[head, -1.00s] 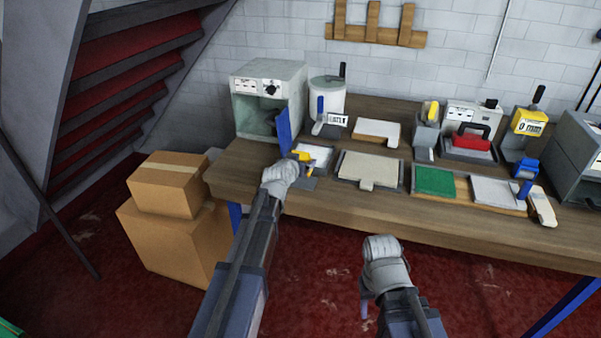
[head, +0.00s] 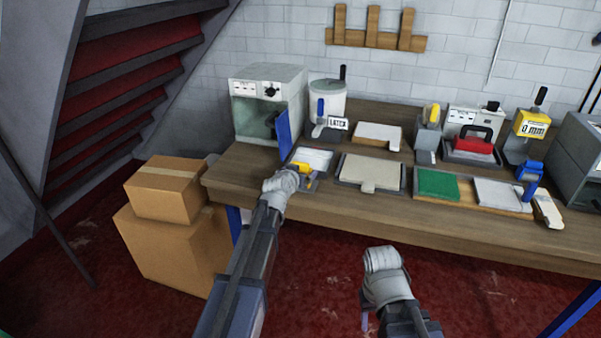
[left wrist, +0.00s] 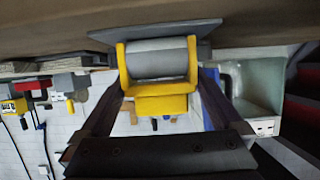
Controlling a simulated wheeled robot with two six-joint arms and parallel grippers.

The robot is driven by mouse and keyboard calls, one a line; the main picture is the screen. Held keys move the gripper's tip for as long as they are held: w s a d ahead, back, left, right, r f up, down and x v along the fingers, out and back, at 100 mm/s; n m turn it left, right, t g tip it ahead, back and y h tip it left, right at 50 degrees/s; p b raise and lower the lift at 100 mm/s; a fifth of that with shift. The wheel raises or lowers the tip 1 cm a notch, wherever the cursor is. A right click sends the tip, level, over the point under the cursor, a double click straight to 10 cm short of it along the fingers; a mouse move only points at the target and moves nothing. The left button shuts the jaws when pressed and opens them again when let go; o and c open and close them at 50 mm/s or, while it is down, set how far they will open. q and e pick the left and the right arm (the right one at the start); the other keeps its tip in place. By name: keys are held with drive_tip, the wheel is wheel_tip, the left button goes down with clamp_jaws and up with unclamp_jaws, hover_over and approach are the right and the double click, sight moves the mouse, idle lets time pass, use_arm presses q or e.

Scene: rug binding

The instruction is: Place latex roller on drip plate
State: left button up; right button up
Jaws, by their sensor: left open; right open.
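The latex roller, with a yellow frame and grey cylinder, shows large in the left wrist view (left wrist: 160,62) and small in the head view (head: 302,168). It is at the dark grey drip plate (left wrist: 205,32), whose edges show around it; the contact between them is hidden. My left gripper (head: 288,174) is at the roller, at the table's front left. In the left wrist view its open fingers (left wrist: 160,103) stand on either side of the yellow frame. My right gripper (head: 383,258) is open and empty, low in front of the table.
A grey box-shaped machine (head: 262,100) with an open blue door (head: 284,135) stands behind the roller. A labelled latex pot (head: 327,97), a white-topped tray (head: 313,158) and a beige-topped tray (head: 371,171) are nearby. Cardboard boxes (head: 170,245) stand on the floor at left.

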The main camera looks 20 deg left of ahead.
use_arm(q)
drive_tip(key=shift+r, duration=0.1)
drive_tip(key=shift+r, duration=0.15)
drive_tip(key=p+v, duration=0.4)
drive_tip(key=v, duration=0.8)
drive_tip(key=shift+p, duration=0.4)
